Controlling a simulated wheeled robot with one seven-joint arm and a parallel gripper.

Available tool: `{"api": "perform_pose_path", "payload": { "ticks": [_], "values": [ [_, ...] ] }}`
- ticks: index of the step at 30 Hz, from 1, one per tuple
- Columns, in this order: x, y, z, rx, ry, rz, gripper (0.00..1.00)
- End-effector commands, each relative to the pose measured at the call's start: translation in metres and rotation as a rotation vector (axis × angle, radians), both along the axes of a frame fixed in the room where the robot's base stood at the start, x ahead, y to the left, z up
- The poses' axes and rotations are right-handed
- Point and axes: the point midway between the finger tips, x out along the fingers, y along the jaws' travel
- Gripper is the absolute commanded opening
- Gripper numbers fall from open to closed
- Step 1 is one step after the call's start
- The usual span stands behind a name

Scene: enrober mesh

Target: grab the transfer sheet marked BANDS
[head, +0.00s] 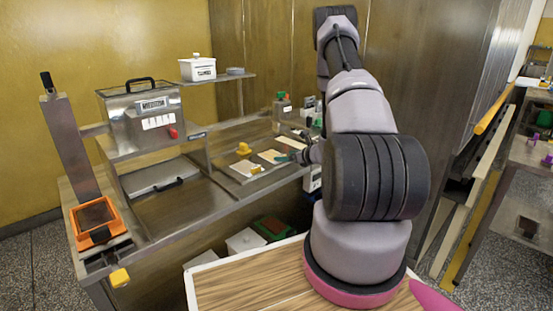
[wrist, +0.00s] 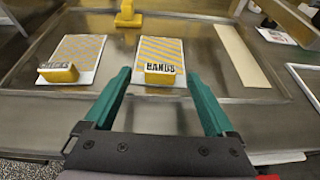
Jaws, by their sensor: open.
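The BANDS transfer sheet (wrist: 163,48) is a white sheet with yellow-grey diagonal stripes, in the middle of the wrist view. A yellow block marked BANDS (wrist: 160,76) sits at its near edge. My gripper (wrist: 159,76) is open, its teal fingers spread on either side of that near end; nothing is held. Whether the fingers touch the sheet or tray cannot be told. In the head view the sheet (head: 271,156) lies on the bench, just left of my gripper (head: 289,157), which is small and partly hidden there.
A similar striped sheet (wrist: 78,50) with a yellow block (wrist: 58,73) lies to the left; its label is hard to read. A plain cream strip (wrist: 240,54) lies to the right. A yellow knobbed piece (wrist: 128,14) stands behind. The metal machine (head: 145,118) stands left on the bench.

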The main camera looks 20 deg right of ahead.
Motion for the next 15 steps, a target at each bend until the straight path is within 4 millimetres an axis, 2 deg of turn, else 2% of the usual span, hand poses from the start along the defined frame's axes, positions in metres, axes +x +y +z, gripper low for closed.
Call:
{"api": "perform_pose_path", "payload": {
  "ticks": [5,12,14,15],
  "values": [
    [0.016,0.005,-0.007,-0.001,0.001,0.000,0.90],
    [0.018,0.005,-0.008,-0.001,0.001,-0.001,0.90],
    [0.017,0.005,-0.008,-0.001,0.001,-0.001,0.67],
    [0.017,0.005,-0.008,-0.001,0.001,-0.001,0.52]
  ]
}}
